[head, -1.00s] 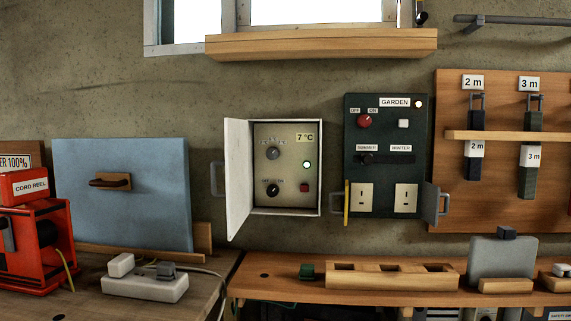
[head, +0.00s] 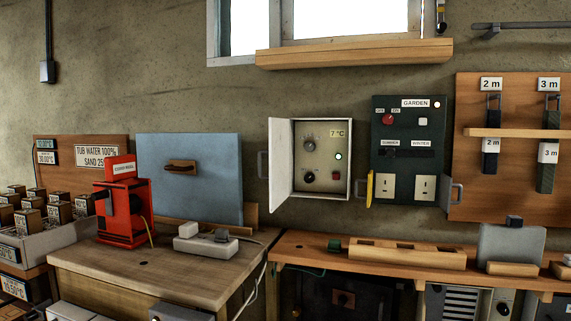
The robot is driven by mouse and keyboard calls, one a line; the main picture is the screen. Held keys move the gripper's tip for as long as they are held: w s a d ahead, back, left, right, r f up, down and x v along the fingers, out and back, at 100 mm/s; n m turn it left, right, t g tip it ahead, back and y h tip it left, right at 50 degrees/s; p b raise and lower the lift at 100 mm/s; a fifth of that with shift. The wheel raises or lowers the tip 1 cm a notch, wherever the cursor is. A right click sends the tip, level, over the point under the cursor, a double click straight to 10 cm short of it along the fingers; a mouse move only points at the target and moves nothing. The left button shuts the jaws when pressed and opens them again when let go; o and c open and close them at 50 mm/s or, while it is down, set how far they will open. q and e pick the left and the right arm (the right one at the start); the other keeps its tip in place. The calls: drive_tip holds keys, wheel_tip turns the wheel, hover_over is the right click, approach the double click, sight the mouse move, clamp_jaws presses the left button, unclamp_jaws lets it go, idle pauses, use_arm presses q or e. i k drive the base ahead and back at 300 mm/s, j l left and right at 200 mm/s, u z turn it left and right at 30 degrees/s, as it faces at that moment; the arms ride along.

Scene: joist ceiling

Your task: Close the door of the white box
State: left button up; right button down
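The white box (head: 322,196) is mounted on the wall near the middle of the head view. Its white door (head: 281,163) is hinged on the left side and stands open, swung out toward me. A grey handle (head: 263,164) shows just left of the door. Inside the box are two knobs, a lit round lamp, a red button and a "7 °C" label. Neither of my grippers is in view.
A dark green GARDEN panel (head: 408,150) hangs close to the right of the box. Below run a wooden shelf (head: 300,250) and, to the left, a workbench (head: 150,275) with a red cord reel (head: 122,205), a power strip (head: 205,246) and a blue board (head: 190,170).

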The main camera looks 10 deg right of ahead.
sight(278, 151)
drive_tip(key=k+z, duration=0.1)
drive_tip(key=z, duration=1.25)
drive_tip(key=j+z, duration=0.15)
drive_tip(key=j, duration=2.7)
drive_tip(key=i, duration=0.05)
